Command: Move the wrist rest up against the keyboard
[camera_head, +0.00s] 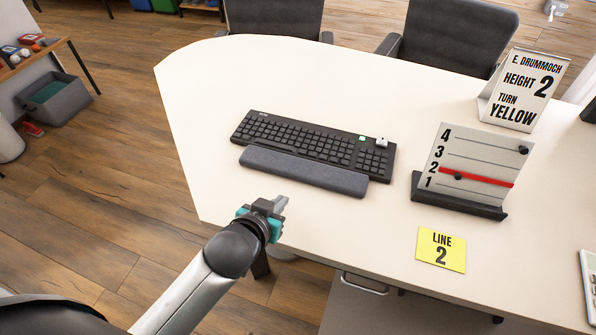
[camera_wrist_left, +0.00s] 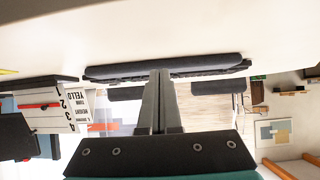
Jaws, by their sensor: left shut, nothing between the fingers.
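The black keyboard (camera_head: 300,136) lies on the cream desk with a small white cube and a green key at its right end. The grey wrist rest (camera_head: 302,171) lies along its near long side, roughly parallel and very close; I cannot tell whether they touch. My left gripper (camera_head: 281,203) is shut and empty, on the near side of the wrist rest and apart from it in the head view. In the left wrist view, which is upside down, the closed fingers (camera_wrist_left: 159,74) point at the long side of the wrist rest (camera_wrist_left: 150,68). My right gripper is out of view.
The desk (camera_head: 205,95) has free room left of the keyboard. Chairs (camera_head: 450,35) stand behind the desk.

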